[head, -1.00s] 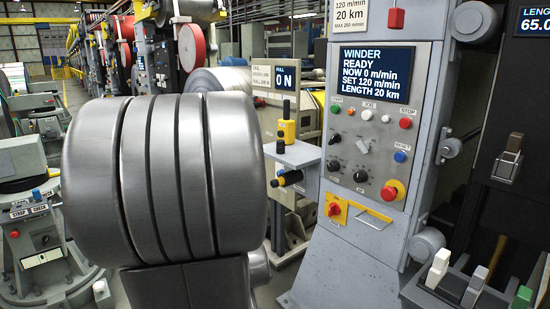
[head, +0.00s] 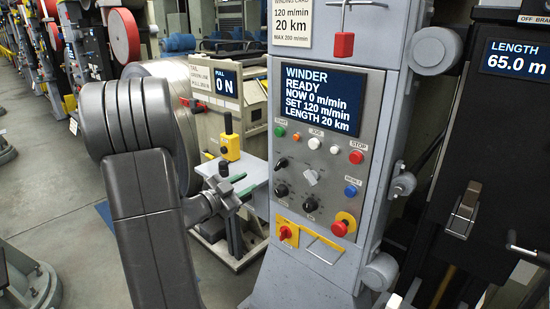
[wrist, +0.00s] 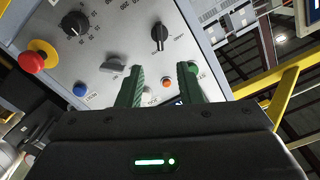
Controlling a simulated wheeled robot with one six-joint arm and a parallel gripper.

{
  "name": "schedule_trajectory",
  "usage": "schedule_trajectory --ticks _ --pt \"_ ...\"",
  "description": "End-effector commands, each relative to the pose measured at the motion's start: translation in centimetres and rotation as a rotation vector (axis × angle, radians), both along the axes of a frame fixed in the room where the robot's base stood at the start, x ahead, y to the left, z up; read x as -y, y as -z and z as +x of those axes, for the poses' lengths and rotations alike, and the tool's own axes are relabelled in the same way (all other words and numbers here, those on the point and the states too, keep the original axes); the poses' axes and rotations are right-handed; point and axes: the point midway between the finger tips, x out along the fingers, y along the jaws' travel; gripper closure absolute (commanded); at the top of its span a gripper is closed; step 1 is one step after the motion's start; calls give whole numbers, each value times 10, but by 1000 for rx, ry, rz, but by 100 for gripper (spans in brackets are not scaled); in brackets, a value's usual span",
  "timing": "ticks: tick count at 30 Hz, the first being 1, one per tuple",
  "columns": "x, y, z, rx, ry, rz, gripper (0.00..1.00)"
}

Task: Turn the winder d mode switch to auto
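The winder panel (head: 325,100) carries a light grey lever knob (head: 311,177) and black knobs, one at upper left (head: 281,163) and one at lower right (head: 310,205). The wrist view shows the grey knob (wrist: 113,67) and two black knobs, one nearer the middle (wrist: 158,35) and one farther left (wrist: 75,22). My gripper (head: 236,187) is left of the panel, apart from it. Its green fingers (wrist: 162,70) are open and empty, pointing at the panel.
A red emergency stop (head: 343,223), a blue button (head: 350,190) and a red stop button (head: 355,157) are close to the knobs. A yellow bracket with a red switch (head: 287,232) is below. A yellow device (head: 230,147) stands on a small shelf left of the panel.

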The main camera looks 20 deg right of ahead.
Motion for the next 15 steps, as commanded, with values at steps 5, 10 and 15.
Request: schedule_trajectory --ticks 5,10,15 --pt "21 0 7 0 6 0 67" --pt "55 -1 21 0 4 0 67" --pt "87 0 35 0 2 0 67"
